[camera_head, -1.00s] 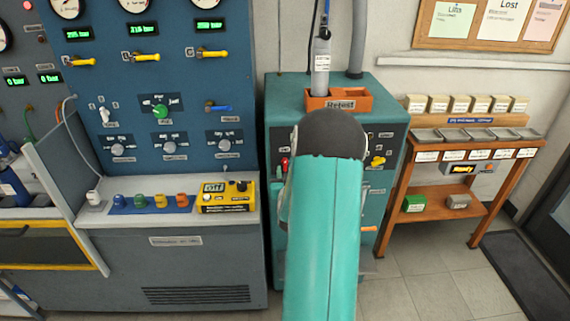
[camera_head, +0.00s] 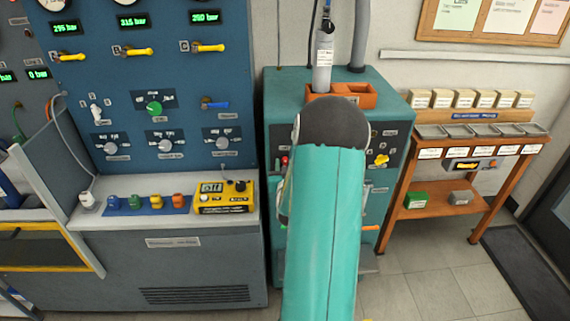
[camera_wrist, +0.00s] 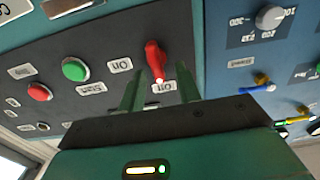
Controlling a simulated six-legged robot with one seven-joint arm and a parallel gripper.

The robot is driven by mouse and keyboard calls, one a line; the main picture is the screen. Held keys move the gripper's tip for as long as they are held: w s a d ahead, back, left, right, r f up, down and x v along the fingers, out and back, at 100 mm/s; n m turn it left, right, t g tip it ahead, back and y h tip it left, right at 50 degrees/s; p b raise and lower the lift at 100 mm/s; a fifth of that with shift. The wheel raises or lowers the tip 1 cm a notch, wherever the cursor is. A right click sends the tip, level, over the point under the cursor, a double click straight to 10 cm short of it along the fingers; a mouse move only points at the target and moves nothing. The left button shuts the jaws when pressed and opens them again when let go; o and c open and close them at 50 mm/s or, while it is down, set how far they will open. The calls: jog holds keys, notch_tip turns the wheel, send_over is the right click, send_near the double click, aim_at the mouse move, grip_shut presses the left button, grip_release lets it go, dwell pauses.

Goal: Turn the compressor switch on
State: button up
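The compressor is a teal cabinet (camera_head: 397,105) with a dark front panel, mostly hidden behind my arm in the head view. Its red switch (camera_wrist: 154,60) shows in the wrist view, between an "On" label (camera_wrist: 120,66) and an "Off" label (camera_wrist: 164,87). The lever's tip lies by the "Off" label. A small red part of it shows left of my arm in the head view (camera_head: 284,161). My gripper (camera_wrist: 158,85) is open, its two fingers apart on either side of the lever in the wrist picture. Contact cannot be told. In the head view my arm hides the gripper.
A green button (camera_wrist: 75,69) and a red button (camera_wrist: 39,92) sit on the same panel. A yellow knob (camera_head: 381,160) is right of my arm. The blue testbench (camera_head: 190,105) stands left, a wooden rack (camera_head: 440,200) right. Floor between cabinet and rack is clear.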

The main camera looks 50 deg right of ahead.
jog(key=shift+s, duration=0.15)
jog(key=shift+d, duration=0.1)
jog(key=c, duration=0.3)
grip_shut()
jog(key=shift+s+d+f+m, duration=0.1)
jog(key=shift+f+m, duration=0.1)
jog(key=shift+m, duration=2.8)
jog(key=shift+s+d+f+m, duration=0.1)
jog(key=shift+d+f+m, duration=0.1)
jog(key=shift+m, duration=2.8)
jog(key=shift+s+d+f+m, duration=0.1)
jog(key=shift+f+m, duration=0.1)
jog(key=shift+m, duration=2.8)
